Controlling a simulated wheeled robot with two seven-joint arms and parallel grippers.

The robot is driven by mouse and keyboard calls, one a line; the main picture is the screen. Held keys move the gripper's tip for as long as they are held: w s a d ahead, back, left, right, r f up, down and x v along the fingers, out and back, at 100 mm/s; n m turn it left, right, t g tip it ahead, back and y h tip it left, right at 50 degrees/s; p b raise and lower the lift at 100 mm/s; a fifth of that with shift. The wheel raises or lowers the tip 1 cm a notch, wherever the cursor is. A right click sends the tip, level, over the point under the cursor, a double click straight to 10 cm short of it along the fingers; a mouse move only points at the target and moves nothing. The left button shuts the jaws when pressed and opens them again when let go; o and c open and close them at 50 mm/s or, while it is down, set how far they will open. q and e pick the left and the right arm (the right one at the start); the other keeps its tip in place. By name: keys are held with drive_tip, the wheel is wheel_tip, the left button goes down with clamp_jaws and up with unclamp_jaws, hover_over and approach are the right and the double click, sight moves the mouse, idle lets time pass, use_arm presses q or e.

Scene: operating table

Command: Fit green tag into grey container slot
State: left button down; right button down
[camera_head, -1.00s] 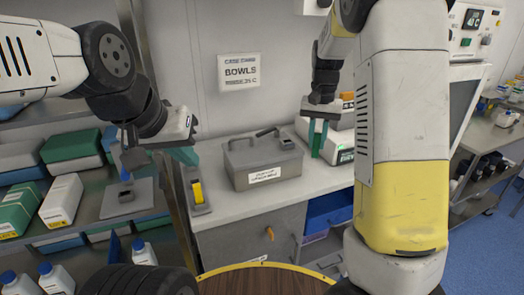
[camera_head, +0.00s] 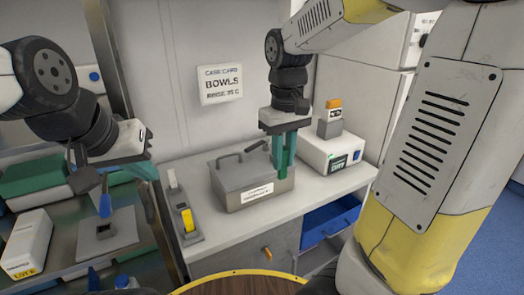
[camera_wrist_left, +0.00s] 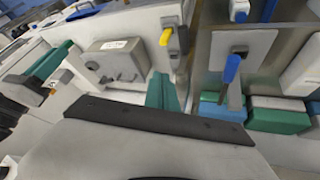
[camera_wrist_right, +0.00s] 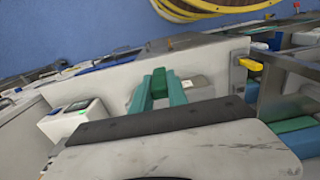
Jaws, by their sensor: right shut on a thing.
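The grey container (camera_head: 232,187) stands on the counter, with a handle on its lid and a white label on its front. I cannot make out its slot. My right gripper (camera_head: 284,172) points down at the container's right end, its teal fingertips in front of or over the lid's edge. In the right wrist view a darker green piece, seemingly the green tag (camera_wrist_right: 159,80), sits between the teal fingers, and the gripper is shut on it. My left gripper (camera_head: 145,172) hangs empty at the left, apart from the container. Its teal fingers (camera_wrist_left: 163,92) look closed together.
A grey holder with a yellow switch-like part (camera_head: 187,219) stands left of the container. A white device (camera_head: 328,150) with a green display stands to its right. Shelves with boxes and a blue-handled item (camera_head: 105,206) are at the left. An open blue drawer (camera_head: 328,224) juts out below.

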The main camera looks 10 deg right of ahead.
drive_tip(key=shift+w+d+f, duration=0.4)
drive_tip(key=shift+w+f, duration=0.45)
drive_tip(key=shift+w, duration=1.7)
drive_tip(key=shift+w+d+f, duration=0.4)
drive_tip(key=shift+w+f, duration=0.4)
drive_tip(key=shift+w, duration=1.8)
drive_tip(key=shift+w+d+f, duration=0.4)
drive_tip(key=shift+w+f, duration=0.45)
drive_tip(key=shift+w, duration=1.7)
drive_tip(key=c, duration=1.3)
unclamp_jaws()
drive_tip(key=shift+f, duration=0.15)
wheel_tip(320, 180, up, 12)
drive_tip(key=s+a+m+t+y, duration=0.1)
drive_tip(key=s+t, duration=0.2)
drive_tip(key=s, duration=0.9)
drive_tip(key=s+a+f+m+t+y, duration=0.1)
drive_tip(key=s+m+t, duration=0.1)
drive_tip(key=s, duration=1)
drive_tip(key=shift+f+t, duration=0.25)
drive_tip(key=shift+t, duration=0.35)
